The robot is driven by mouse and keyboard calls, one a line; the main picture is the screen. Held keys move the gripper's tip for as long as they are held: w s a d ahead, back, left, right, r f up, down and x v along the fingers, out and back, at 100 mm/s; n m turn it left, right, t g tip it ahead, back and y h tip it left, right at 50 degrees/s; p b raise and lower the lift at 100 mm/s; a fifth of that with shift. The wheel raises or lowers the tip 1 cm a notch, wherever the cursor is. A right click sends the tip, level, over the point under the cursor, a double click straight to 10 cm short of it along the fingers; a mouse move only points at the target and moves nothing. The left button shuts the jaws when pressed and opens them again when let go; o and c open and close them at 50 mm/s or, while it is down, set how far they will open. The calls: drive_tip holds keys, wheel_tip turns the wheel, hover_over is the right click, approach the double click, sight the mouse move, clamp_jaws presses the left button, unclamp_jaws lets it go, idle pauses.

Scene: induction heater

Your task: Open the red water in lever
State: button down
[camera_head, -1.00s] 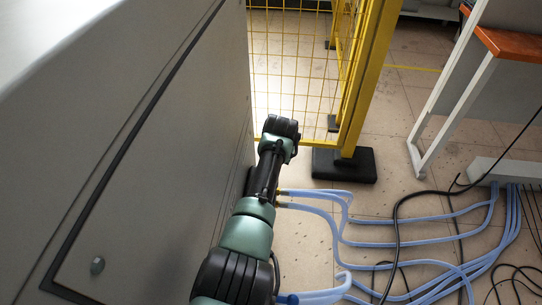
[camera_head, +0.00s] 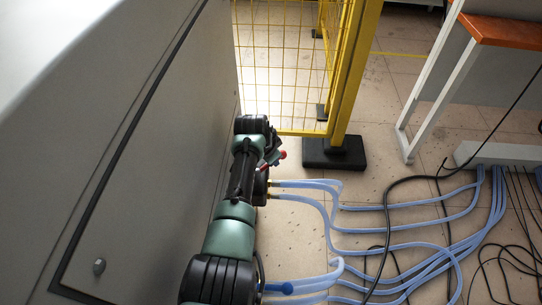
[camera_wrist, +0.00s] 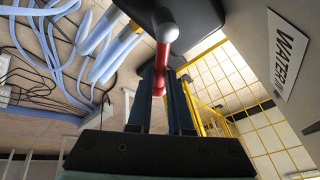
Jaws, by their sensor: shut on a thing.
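The red lever (camera_wrist: 161,62) has a pale rounded tip and shows in the wrist view between my two dark fingers. My gripper (camera_wrist: 164,85) is shut on it. In the head view a bit of the red lever (camera_head: 280,156) shows just right of my arm, beside the grey cabinet's side. My gripper (camera_head: 271,158) there is small and mostly hidden by my wrist. A white label (camera_wrist: 289,55) reading "WATER" with its end unclear is on the panel to the right in the wrist view.
The grey cabinet (camera_head: 150,150) fills the left of the head view, close to my arm. Blue hoses (camera_head: 385,207) run from brass fittings below the lever across the floor. A yellow mesh fence (camera_head: 285,60) stands beyond. A white-framed table (camera_head: 445,80) is at right.

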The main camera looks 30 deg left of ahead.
drive_tip(key=shift+f, duration=0.1)
drive_tip(key=c, duration=0.8)
unclamp_jaws()
drive_tip(key=shift+c, duration=0.2)
drive_tip(key=shift+r, duration=0.2)
drive_tip(key=p+v, duration=0.3)
drive_tip(key=v, duration=0.4)
drive_tip(key=shift+s+p, duration=0.15)
drive_tip(key=shift+p, duration=0.2)
drive_tip(key=shift+r, duration=0.1)
